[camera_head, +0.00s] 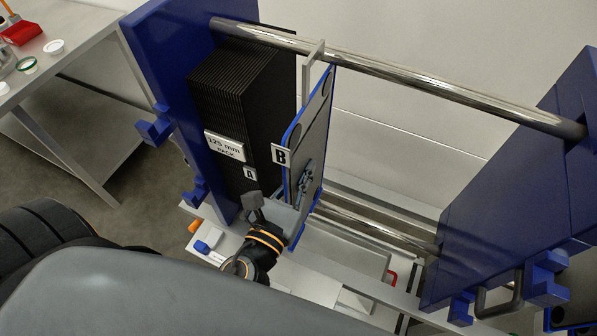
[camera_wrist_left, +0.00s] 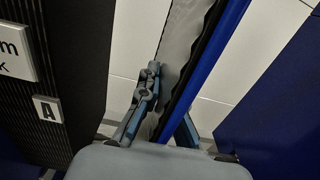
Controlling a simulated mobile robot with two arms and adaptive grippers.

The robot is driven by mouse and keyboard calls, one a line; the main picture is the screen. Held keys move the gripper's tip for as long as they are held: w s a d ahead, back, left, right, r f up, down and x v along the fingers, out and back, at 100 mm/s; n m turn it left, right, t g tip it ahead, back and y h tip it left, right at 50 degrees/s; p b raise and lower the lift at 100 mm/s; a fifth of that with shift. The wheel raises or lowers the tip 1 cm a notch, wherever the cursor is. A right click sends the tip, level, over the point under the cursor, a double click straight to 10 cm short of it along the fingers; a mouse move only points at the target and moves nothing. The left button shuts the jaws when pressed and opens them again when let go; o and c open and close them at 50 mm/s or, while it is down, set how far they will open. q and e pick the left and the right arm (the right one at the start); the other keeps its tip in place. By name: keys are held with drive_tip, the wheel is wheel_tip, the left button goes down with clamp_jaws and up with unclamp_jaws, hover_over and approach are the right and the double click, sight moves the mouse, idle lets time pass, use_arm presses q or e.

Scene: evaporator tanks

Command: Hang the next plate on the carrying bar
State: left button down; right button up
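A metal plate with a blue gasket rim and a "B" label (camera_head: 318,130) stands upright, apart from the black plate pack (camera_head: 245,85) to its left. Its pale hanger (camera_head: 312,65) reaches up to the upper carrying bar (camera_head: 400,75); I cannot tell whether it bears on the bar. My left gripper (camera_head: 304,186) is at the plate's near edge, low on its face. In the left wrist view the fingers (camera_wrist_left: 166,112) lie on both sides of plate B (camera_wrist_left: 190,60) and appear closed on it. The far finger is mostly hidden. My right gripper is not in view.
A blue end frame (camera_head: 165,50) stands left of the pack, another blue frame (camera_head: 510,190) at the right. Lower rails (camera_head: 375,230) run between them. Free room lies between plate B and the right frame. A table (camera_head: 60,45) with a red bin stands at the upper left.

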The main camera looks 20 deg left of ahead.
sight(317, 152)
use_arm(q)
drive_tip(key=shift+w+r+p, duration=0.15)
drive_tip(key=shift+w+p, duration=0.9)
drive_tip(key=shift+w, duration=0.75)
drive_tip(key=shift+w+d+p, duration=0.15)
drive_tip(key=shift+w+p, duration=0.65)
drive_tip(key=shift+w, duration=0.9)
drive_tip(key=shift+f+b, duration=0.8)
drive_tip(key=shift+f, duration=0.1)
drive_tip(key=c, duration=1.4)
unclamp_jaws()
drive_tip(key=shift+s, duration=0.1)
drive_tip(key=shift+c, duration=0.2)
drive_tip(key=shift+f, duration=0.1)
